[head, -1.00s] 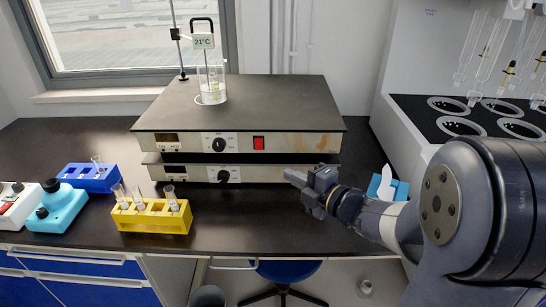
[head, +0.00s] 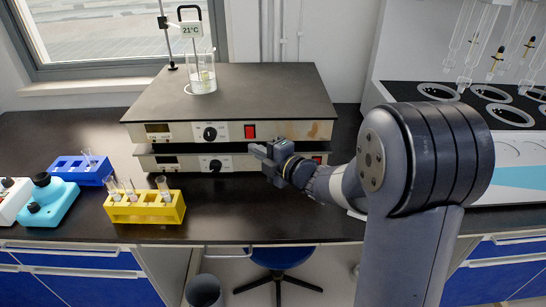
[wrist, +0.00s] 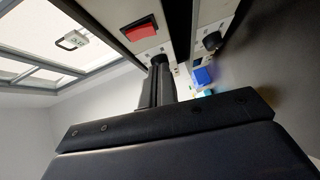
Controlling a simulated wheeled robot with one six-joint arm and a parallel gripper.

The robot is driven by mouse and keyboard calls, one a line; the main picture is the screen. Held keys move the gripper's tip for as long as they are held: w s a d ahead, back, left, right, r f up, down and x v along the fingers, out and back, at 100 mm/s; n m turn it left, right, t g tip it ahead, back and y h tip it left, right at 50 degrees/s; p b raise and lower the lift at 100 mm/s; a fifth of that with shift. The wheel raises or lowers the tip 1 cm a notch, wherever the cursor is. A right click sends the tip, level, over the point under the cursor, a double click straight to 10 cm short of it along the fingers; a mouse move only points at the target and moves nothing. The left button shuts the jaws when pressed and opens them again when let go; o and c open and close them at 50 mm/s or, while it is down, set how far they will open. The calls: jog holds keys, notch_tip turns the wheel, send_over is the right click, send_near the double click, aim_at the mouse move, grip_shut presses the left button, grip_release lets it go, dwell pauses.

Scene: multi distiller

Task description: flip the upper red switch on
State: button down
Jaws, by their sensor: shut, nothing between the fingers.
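The upper red switch (head: 250,131) is on the front panel of the upper hotplate unit (head: 178,132), right of its black knob (head: 209,133). It shows large in the wrist view (wrist: 138,33); I cannot tell which way it is tipped. My gripper (head: 257,152) is shut and empty, its tips just below and close to the switch in the head view. In the wrist view the fingers (wrist: 158,72) end just below and right of the switch. I cannot tell whether they touch the panel.
A second unit (head: 175,162) lies below, with its own red switch (head: 317,159) partly behind my arm. A beaker (head: 201,73) stands on top under a 21°C display (head: 191,30).

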aim_at(247, 138)
jog(key=shift+w+a+f+p, duration=0.1)
jog(key=shift+w+f+p, duration=0.05)
jog(key=shift+w, duration=0.95)
jog(key=shift+w+a+f+p, duration=0.1)
jog(key=shift+w+f+p, duration=0.05)
jog(key=shift+w, duration=0.95)
jog(key=shift+w+d+f+b, duration=0.15)
jog(key=shift+f+b, duration=0.15)
jog(key=shift+b, duration=0.7)
jog(key=shift+r, duration=0.25)
